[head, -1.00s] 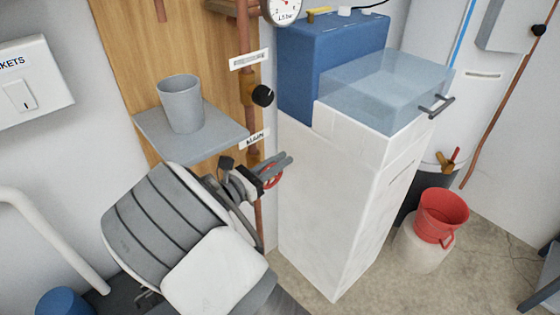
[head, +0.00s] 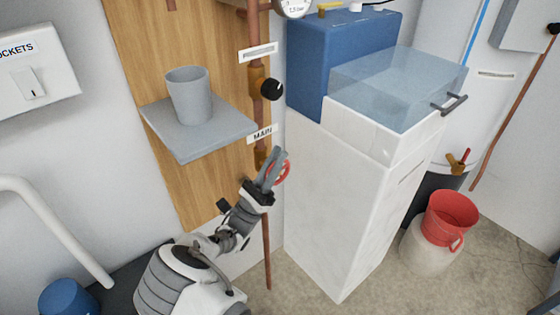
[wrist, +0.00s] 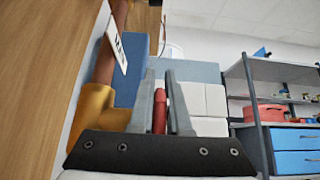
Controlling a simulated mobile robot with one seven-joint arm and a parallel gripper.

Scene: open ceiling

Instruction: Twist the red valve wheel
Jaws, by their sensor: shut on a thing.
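The red valve wheel (head: 281,172) is on the copper pipe below the MAIN label, on the wooden board. My gripper (head: 274,158) is at the wheel, its fingers reaching up across its left part and hiding some of it. In the wrist view a red piece of the wheel (wrist: 160,110) stands between the two grey fingers of my gripper (wrist: 162,100). My gripper is shut on the wheel's rim.
A grey shelf (head: 200,143) with a grey cup (head: 190,95) is left of the pipe. A black knob (head: 272,88) is above the wheel. A white cabinet (head: 330,215) with a clear box (head: 395,85) stands close on the right.

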